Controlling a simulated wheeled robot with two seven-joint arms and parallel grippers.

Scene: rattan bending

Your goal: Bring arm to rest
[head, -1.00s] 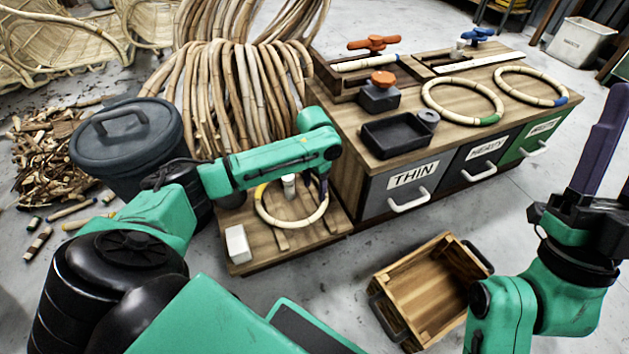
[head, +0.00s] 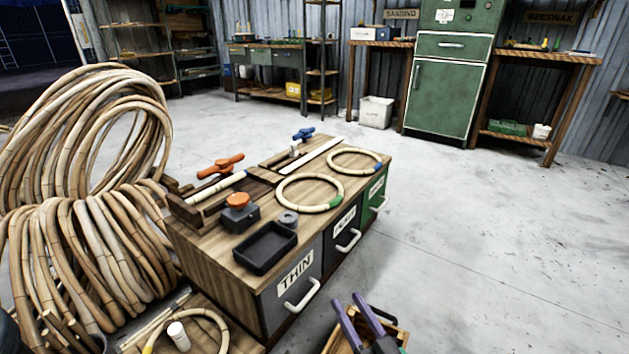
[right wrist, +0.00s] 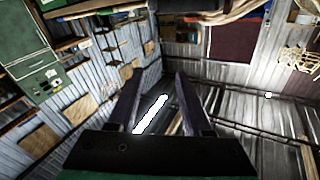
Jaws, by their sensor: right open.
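My right gripper (head: 362,324) shows at the bottom of the head view, its two purple fingers apart and pointing up, with nothing between them. It overlaps the wooden crate (head: 392,338) in the picture; I cannot tell the gap. In the right wrist view the gripper (right wrist: 155,92) is also open and empty, facing the walls and roof. My left gripper is out of the head view. The wooden cabinet (head: 215,260) carries two rattan rings, one with green tape (head: 290,204) and one with blue tape (head: 350,172). A yellow-taped ring (head: 215,325) lies at the bottom, partly cut off.
On the cabinet stand an orange-knobbed block (head: 238,212), a black tray (head: 262,262) and clamps with orange (head: 220,166) and blue handles (head: 303,134). Large rattan coils (head: 85,240) fill the left. Open floor (head: 480,250) lies to the right. A green cupboard (head: 443,95) stands at the back.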

